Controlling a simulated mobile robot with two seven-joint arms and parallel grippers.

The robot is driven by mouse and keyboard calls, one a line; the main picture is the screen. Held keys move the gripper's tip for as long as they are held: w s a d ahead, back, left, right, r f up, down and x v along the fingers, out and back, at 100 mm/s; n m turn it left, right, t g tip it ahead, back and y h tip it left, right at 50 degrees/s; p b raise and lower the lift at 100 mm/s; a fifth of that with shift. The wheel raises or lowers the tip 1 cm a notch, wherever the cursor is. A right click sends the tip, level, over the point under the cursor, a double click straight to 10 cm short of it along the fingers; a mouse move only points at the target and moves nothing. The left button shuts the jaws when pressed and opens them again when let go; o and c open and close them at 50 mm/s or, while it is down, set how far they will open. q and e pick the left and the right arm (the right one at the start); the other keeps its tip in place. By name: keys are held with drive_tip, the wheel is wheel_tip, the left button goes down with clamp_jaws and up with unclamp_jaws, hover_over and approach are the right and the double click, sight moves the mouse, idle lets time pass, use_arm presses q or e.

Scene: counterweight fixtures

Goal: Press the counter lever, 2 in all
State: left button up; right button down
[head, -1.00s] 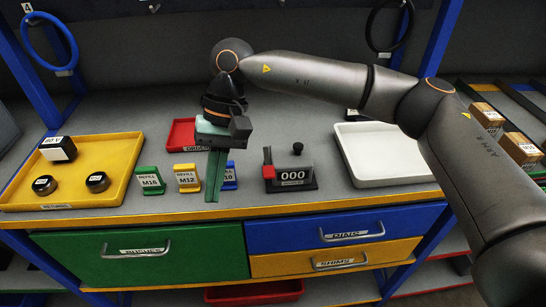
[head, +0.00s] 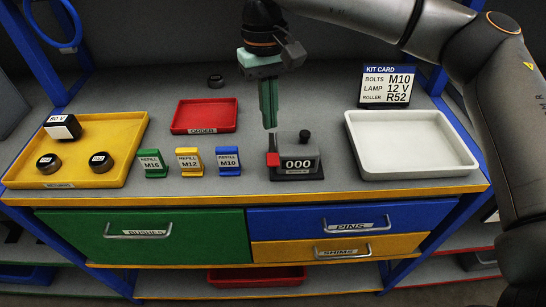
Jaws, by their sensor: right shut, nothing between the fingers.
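The counter (head: 297,164) stands on the bench, a dark box with a display reading 000. Its red lever (head: 272,159) is on the left side, and a black knob (head: 305,136) is on top at the right. My right gripper (head: 270,126) points down above and just behind the lever, with its green fingers shut and empty. A small gap seems to show between the fingertips and the lever, but I cannot tell the depth exactly. My left gripper is not in view.
Refill cards M16 (head: 152,164), M12 (head: 189,162) and M10 (head: 228,161) stand left of the counter. A red tray (head: 204,130) lies behind them. A yellow tray (head: 118,128) is at far left, a white tray (head: 415,175) at right, with a kit card (head: 388,86) behind it.

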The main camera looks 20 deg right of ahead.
sight(272, 157)
drive_tip(key=f+b, duration=0.3)
drive_tip(key=f, duration=0.1)
drive_tip(key=f+b, duration=0.2)
drive_tip(key=shift+s+f+b, duration=0.35)
drive_tip(key=shift+f, duration=0.05)
